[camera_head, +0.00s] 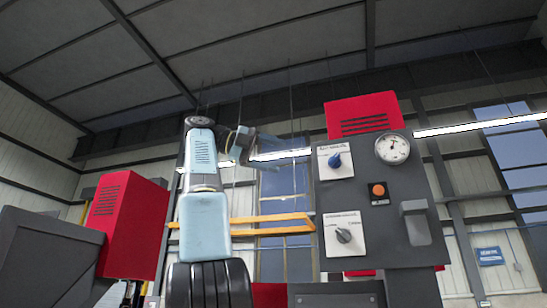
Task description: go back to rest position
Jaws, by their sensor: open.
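My light-blue arm stands upright left of the middle in the head view, above a black ribbed joint, with a dark joint at its top. My gripper and its fingers cannot be made out in this view. A small grey-blue part (243,136) shows just right of the arm's top; I cannot tell what it belongs to. The grey control panel (385,240) stands to the right of the arm. It carries a blue knob (335,161), an orange button (378,190), a dark knob (343,235), a round gauge (393,148) and a grey handle (415,222).
A red housing (130,228) and a dark grey slanted body (45,260) stand at the left. A red vented box (362,115) tops the panel. Yellow-orange bars (270,219) run between arm and panel. Open space shows above the arm, below the roof.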

